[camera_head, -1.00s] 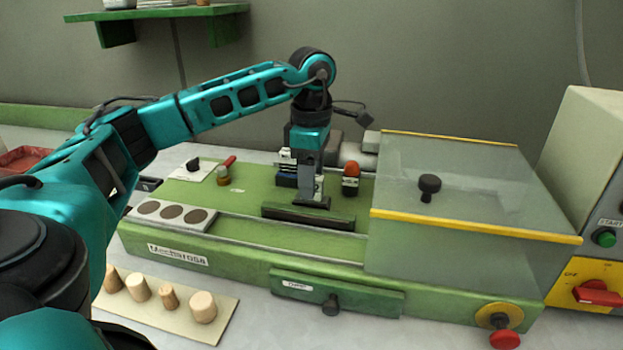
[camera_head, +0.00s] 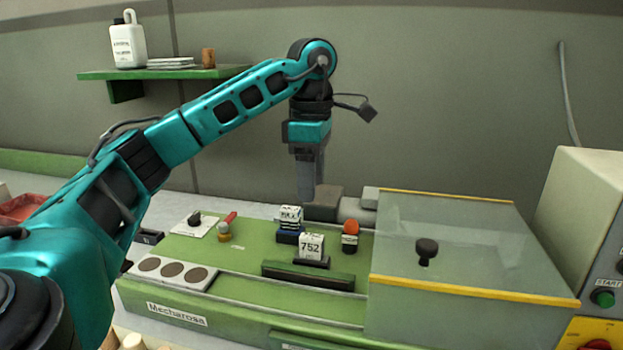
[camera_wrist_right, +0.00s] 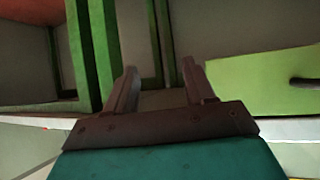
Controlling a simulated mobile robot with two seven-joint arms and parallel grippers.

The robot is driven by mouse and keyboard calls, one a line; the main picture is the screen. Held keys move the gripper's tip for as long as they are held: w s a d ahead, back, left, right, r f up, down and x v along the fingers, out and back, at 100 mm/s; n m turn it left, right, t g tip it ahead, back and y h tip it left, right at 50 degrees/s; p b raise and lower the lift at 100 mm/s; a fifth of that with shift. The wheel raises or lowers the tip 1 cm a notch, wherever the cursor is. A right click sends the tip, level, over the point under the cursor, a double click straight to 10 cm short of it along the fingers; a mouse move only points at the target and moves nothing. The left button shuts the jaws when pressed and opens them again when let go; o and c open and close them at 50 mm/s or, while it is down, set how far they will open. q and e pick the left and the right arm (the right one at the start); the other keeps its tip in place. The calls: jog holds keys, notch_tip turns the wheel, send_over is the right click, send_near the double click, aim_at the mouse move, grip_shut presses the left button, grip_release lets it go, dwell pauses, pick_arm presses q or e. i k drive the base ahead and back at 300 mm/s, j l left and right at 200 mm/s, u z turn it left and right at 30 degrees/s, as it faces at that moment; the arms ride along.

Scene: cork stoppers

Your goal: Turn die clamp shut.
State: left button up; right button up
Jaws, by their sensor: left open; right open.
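A white block marked 752 (camera_head: 311,246) stands on a dark base on the green machine bed (camera_head: 235,260), behind a dark green bar (camera_head: 308,275). No part is labelled as the die clamp. A small post with a red lever (camera_head: 229,219) stands left of the blocks, and an orange-topped dark post (camera_head: 350,235) stands right of them; I cannot tell which is the clamp. My left gripper (camera_head: 306,192) points down above the back of the bed, apart from the 752 block. It is open. My right gripper (camera_wrist_right: 162,88) is open and empty in the right wrist view.
Another white block on a blue base (camera_head: 290,224) stands behind the 752 block. A clear cover (camera_head: 475,245) with yellow edges and a black knob closes the bed's right side. A tray with three dark discs (camera_head: 172,273) lies at the left.

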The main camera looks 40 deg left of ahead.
aim_at(223, 227)
jog(key=k, duration=1)
